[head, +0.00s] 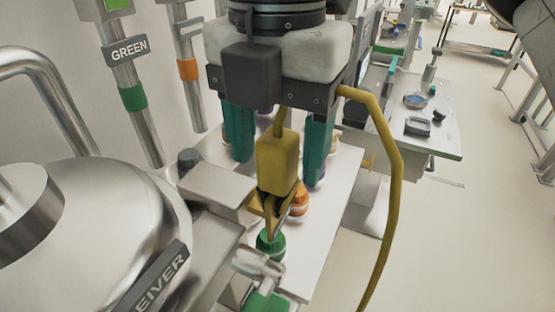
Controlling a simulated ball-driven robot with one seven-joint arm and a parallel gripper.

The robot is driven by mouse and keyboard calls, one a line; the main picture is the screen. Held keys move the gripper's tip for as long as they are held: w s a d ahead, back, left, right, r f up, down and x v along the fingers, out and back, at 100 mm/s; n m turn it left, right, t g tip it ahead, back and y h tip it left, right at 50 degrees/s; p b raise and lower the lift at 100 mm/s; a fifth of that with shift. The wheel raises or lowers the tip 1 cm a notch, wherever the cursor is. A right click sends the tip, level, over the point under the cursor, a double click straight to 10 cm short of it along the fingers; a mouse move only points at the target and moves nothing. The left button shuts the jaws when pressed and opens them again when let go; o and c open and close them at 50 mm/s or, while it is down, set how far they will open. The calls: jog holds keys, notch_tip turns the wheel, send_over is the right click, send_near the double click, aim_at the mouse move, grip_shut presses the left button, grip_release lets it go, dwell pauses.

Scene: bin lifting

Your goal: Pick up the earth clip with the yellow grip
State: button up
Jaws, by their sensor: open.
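The earth clip with the yellow grip (277,162) stands near the middle of the head view, its dark jaws pointing down at a metal bracket edge. A yellow cable loops from it to the right and down. My gripper (279,150) is above it, with two teal fingers apart on either side of the yellow grip. A gap shows between the grip and each finger, so the gripper is open. The gripper body hides the top of the clip's cable.
A steel receiver vessel (95,215) fills the lower left. A green cap (271,243) and orange fittings (299,203) are close below the clip. Pipes stand behind at left. A white bench (325,225) lies to the right, with open floor beyond.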

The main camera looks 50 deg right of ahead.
aim_at(278, 170)
jog(key=shift+f, duration=1.65)
grip_shut()
jog(key=shift+r, duration=0.1)
notch_tip(278, 170, up, 10)
jog(key=shift+b, duration=0.5)
